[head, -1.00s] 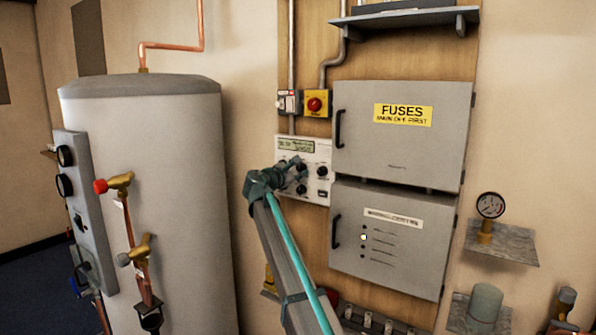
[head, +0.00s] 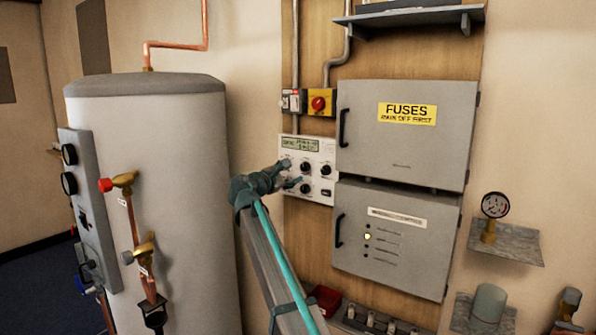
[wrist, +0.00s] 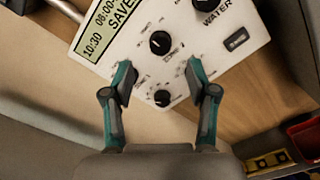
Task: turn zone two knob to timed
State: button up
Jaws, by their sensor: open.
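The white control panel (head: 317,150) is mounted on the wooden board, with a display, several dark knobs and a button. Small labels and pointer settings are too blurred to read. My gripper (wrist: 160,74) is open and empty in front of the panel. In the wrist view its fingers lie either side of the lower knob, apart from it.
The grey fuse box (head: 405,150) and a lower grey cabinet (head: 390,265) stand right of the panel. A rotary switch with a red knob (head: 318,103) is above it. The large cylinder (head: 180,200) stands left. A red box (head: 325,298) is below.

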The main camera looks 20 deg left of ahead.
jog(key=shift+s+a, duration=0.25)
jog(key=shift+s, duration=1)
jog(key=shift+s+a, duration=0.25)
jog(key=shift+s, duration=0.95)
